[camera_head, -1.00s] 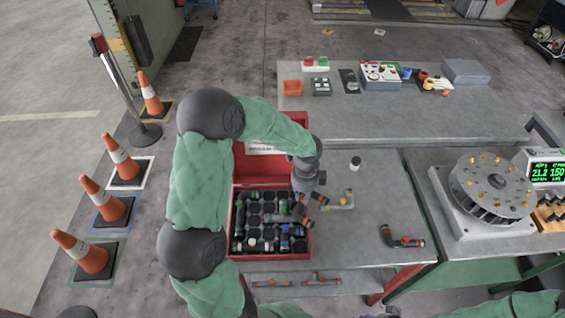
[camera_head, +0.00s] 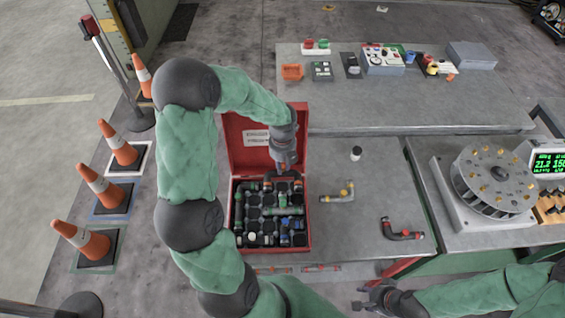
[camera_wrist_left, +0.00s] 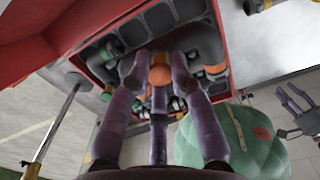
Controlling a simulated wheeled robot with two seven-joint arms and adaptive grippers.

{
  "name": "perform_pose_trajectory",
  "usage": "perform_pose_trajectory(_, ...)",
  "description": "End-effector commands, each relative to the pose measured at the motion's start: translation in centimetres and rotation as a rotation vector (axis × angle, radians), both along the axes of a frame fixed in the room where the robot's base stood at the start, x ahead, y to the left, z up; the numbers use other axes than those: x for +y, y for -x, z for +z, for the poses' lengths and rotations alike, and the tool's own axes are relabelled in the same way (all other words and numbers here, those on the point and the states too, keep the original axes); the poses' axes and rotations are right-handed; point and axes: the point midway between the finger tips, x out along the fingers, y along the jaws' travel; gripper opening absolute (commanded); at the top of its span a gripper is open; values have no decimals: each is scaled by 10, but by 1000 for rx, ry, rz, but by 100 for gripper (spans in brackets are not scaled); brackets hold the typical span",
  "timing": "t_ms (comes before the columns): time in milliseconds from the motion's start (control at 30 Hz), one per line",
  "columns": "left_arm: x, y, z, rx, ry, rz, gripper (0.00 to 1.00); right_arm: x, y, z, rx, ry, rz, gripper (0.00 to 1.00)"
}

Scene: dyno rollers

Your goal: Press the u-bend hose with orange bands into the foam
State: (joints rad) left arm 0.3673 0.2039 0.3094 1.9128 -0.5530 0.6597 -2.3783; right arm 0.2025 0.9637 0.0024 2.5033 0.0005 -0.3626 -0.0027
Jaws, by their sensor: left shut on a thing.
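The red case (camera_head: 308,222) stands open on the table, its dark foam (camera_head: 257,221) filled with several hose pieces. My left gripper (camera_head: 284,170) is over the back right part of the foam, pointing down. It is shut on the u-bend hose with orange bands; an orange band (camera_wrist_left: 160,75) shows between its fingers in the left wrist view. The hose is low at the foam, but the fingers hide how far it sits in its slot. My right gripper (camera_head: 368,299) is empty at the bottom, away from the case, its fingers apart.
A yellow-banded elbow (camera_head: 340,193) and a red-banded elbow (camera_head: 402,232) lie on the table right of the case. A small black-and-white cylinder (camera_head: 356,153) stands behind them. The raised lid (camera_head: 240,140) is close behind my left gripper. A rotary drum (camera_head: 492,185) stands at right.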

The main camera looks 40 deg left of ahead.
Motion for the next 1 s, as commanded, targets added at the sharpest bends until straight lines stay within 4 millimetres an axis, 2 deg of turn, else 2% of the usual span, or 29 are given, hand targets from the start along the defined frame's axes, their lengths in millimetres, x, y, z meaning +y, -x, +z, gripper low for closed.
perform_pose_trajectory(600, 0, 0, -50, -1, 1, 2, 0, 0, 0, -50, 0, 0, 0, 40)
perform_pose_trajectory(1000, 0, 0, -53, -1, 1, 3, 0, 0, 0, -52, 0, 0, 0, 40)
